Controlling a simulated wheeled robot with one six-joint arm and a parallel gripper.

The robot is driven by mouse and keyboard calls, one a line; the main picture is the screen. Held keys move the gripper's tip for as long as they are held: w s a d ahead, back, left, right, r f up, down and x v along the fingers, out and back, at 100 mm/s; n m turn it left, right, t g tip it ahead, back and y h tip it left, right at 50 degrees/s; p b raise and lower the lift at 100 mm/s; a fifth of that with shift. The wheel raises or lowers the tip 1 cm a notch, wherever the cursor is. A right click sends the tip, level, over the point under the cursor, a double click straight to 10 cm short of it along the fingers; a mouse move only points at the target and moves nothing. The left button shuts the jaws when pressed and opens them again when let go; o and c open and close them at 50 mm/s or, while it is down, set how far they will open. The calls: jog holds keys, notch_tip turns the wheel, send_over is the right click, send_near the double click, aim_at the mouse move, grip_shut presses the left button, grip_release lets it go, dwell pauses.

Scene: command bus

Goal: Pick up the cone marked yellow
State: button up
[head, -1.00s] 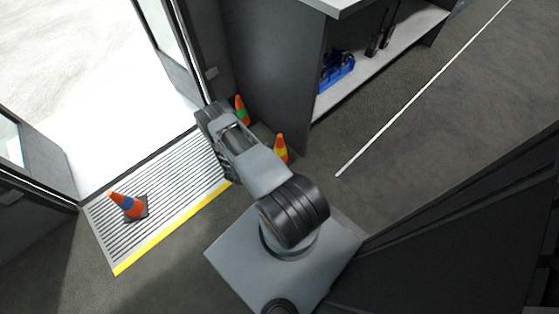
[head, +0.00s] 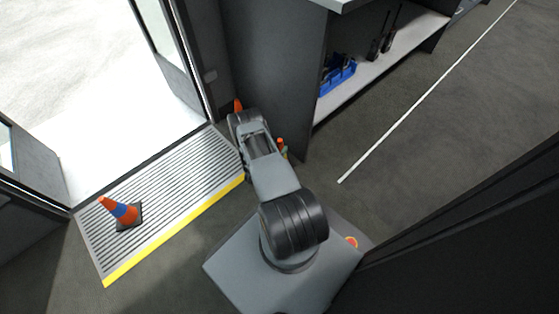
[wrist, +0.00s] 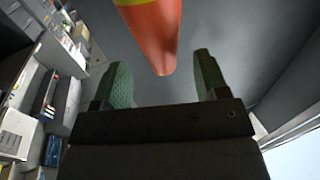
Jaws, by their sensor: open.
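The cone marked yellow is orange with a yellow band. In the wrist view the cone (wrist: 152,35) reaches in from the top edge, its narrow tip pointing between the fingers; its base is out of frame. My gripper (wrist: 162,62) is open, with one green-padded finger on each side of the tip. I see no contact. In the head view only a small part of this cone (head: 281,143) shows beside my arm, near the cabinet corner; the rest is hidden.
A blue-banded cone (head: 120,212) stands on the ribbed step (head: 180,185) at left. Another cone's orange tip (head: 238,104) shows behind my arm. A dark cabinet (head: 275,75) holds a blue crate (head: 340,75). Floor right of it is clear.

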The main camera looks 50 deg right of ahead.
jog(key=b+x, duration=0.2)
jog(key=x, duration=0.1)
jog(key=shift+w+d+f, duration=0.1)
jog(key=shift+w+d, duration=0.1)
jog(key=shift+d, duration=0.05)
jog(key=shift+w+d, duration=0.15)
jog(key=shift+d, duration=0.5)
grip_shut()
